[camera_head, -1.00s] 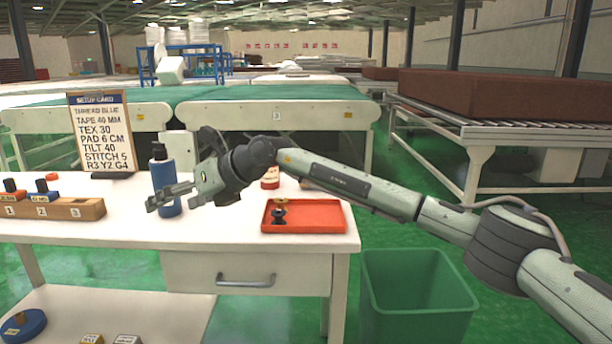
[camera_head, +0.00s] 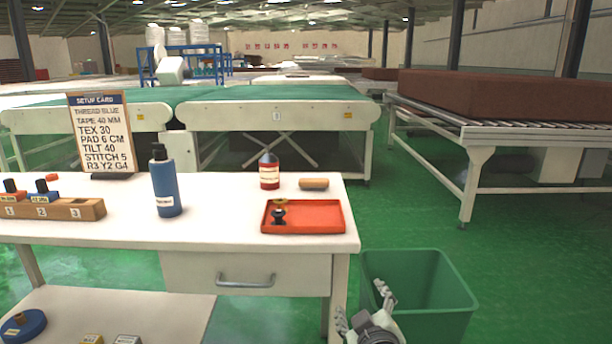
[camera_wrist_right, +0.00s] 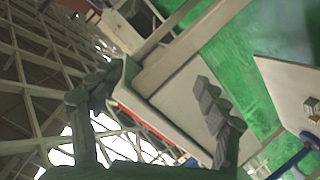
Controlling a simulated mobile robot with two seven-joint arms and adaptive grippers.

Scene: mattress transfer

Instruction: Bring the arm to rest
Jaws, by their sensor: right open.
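My right gripper (camera_head: 362,304) is low at the bottom of the head view, in front of the green bin and right of the white table (camera_head: 110,225). Its fingers are spread and nothing shows between them. In the right wrist view my open right gripper (camera_wrist_right: 155,125) shows with its two fingers apart, with table parts and green floor beyond. The rest of the right arm is out of the head view. My left gripper is in neither view.
The green bin (camera_head: 440,290) stands right of the table. Green floor is clear further right.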

